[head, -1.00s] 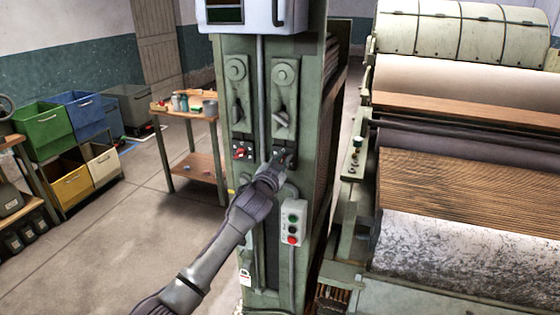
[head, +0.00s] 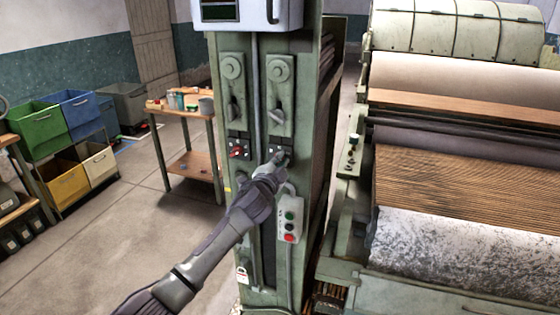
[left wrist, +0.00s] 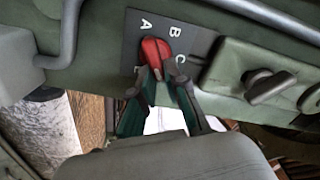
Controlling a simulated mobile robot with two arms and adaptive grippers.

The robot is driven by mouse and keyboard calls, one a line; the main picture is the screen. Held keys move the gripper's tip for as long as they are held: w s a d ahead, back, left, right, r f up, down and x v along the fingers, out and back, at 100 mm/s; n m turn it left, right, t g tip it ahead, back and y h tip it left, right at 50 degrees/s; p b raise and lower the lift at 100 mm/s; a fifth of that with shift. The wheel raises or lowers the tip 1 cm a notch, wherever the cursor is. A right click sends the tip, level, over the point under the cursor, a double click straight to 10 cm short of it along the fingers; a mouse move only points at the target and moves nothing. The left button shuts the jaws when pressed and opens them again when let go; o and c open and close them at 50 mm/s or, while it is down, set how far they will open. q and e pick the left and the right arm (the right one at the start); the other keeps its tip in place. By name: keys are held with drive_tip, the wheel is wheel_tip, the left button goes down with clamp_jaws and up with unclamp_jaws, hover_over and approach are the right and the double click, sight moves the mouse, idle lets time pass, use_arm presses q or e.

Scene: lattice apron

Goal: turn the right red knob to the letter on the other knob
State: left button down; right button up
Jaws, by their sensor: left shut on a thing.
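The right red knob (left wrist: 154,50) sits on a dark plate marked with the letters A, B and C in the left wrist view. Its upper end lies near A; I cannot tell its exact setting. My left gripper (left wrist: 160,72) is shut on this knob, with a finger on either side of its lower part. In the head view my left gripper (head: 279,160) is at the right dark plate (head: 274,149) and hides the knob there. The left red knob (head: 237,152) shows on its own plate, with letters too small to read. My right gripper is not in view.
Both plates are on a green machine column (head: 262,210), below two grey levers. A grey button box (head: 290,220) hangs just below right of my gripper. A large roller machine (head: 460,200) stands at right. Open floor lies at left.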

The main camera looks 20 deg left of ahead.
use_arm(q)
drive_tip(key=shift+w+a+r, duration=0.1)
drive_tip(key=shift+a+r, duration=0.05)
drive_tip(key=shift+r, duration=0.25)
drive_tip(key=c, duration=1.2)
unclamp_jaws()
drive_tip(key=shift+w+f, duration=0.1)
drive_tip(key=shift+f, duration=0.3)
drive_tip(key=s, duration=1.2)
drive_tip(key=shift+a+r, duration=0.1)
drive_tip(key=shift+a, duration=0.05)
